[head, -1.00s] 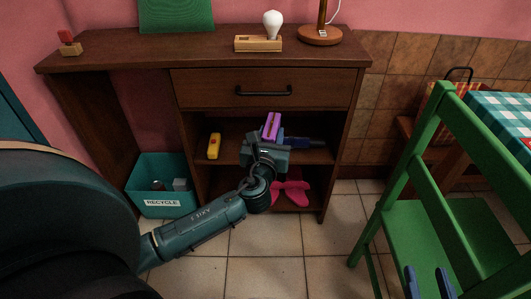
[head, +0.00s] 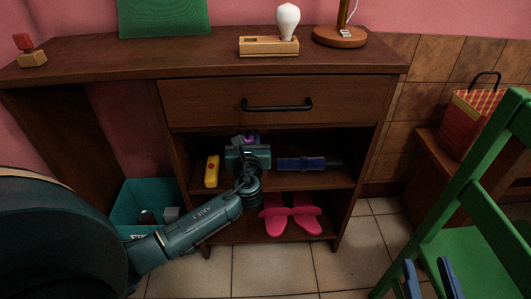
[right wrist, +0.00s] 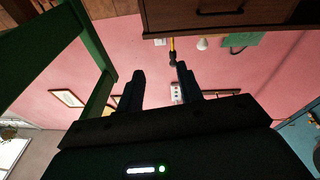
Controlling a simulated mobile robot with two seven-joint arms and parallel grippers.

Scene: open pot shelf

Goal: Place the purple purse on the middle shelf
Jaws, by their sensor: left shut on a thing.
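The purple purse (head: 250,137) shows only as a small patch inside the middle opening of the brown desk, mostly hidden behind my left gripper (head: 246,146). My left gripper is shut on it, between a yellow object and a blue object. I cannot tell whether the purse touches the middle shelf (head: 300,178) under it. My right gripper (head: 431,278) is at the bottom right of the head view, near the green chair. Its fingers are apart and empty in the right wrist view (right wrist: 160,85).
The yellow object (head: 212,171) and the blue object (head: 303,164) lie on the middle shelf. Pink shoes (head: 290,218) are on the bottom shelf. The closed drawer (head: 280,98) is above. The green chair (head: 480,220) stands right, and a teal recycle bin (head: 128,205) stands left.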

